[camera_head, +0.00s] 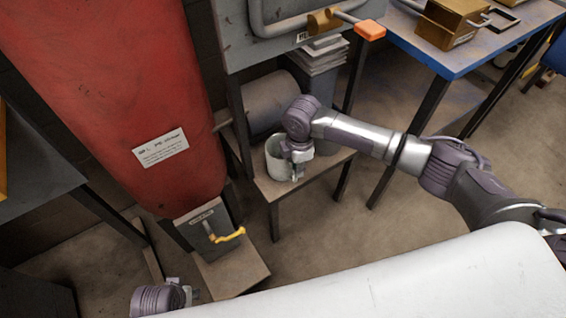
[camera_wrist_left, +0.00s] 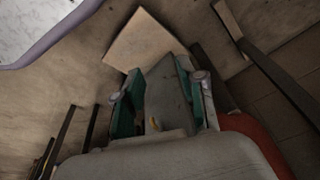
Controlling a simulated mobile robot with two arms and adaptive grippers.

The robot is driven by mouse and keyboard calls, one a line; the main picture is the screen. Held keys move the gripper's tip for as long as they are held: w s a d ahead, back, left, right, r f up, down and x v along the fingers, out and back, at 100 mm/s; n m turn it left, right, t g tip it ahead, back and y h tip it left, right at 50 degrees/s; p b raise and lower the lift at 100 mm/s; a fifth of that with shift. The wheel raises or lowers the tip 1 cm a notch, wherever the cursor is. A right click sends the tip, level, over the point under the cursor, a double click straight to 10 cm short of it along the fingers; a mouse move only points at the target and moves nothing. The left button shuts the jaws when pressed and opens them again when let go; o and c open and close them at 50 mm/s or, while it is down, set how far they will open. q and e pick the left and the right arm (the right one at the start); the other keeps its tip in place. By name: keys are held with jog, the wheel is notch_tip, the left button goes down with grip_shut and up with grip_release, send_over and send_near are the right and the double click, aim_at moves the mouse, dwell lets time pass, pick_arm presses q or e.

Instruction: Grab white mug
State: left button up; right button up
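The white mug (camera_head: 274,158) stands on a low wooden stool or shelf (camera_head: 290,189) in the middle of the head view. My right gripper (camera_head: 297,175) points down at the mug's right side and overlaps it. It covers part of the mug, and I cannot tell whether its fingers touch or enclose the wall. My left gripper (camera_head: 190,294) is low at the left of the head view, far from the mug. In the left wrist view, its two fingers (camera_wrist_left: 165,85) stand apart with nothing held between them.
A large red tank (camera_head: 100,70) stands left of the stool. Below it are a grey box with a yellow handle (camera_head: 226,237) and a wooden board (camera_head: 232,272). A grey cylinder (camera_head: 268,100) lies behind the mug. A blue table (camera_head: 455,62) stands at the right.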

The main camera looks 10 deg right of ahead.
notch_tip(320, 180, down, 3)
jog(key=shift+a+f+b, duration=0.1)
jog(key=shift+b, duration=0.25)
grip_shut()
pick_arm(q)
notch_tip(320, 180, up, 3)
jog(key=shift+w+r, duration=0.15)
jog(key=shift+r, duration=0.05)
pick_arm(e)
jog(key=shift+w+r, duration=0.1)
jog(key=shift+r, duration=0.1)
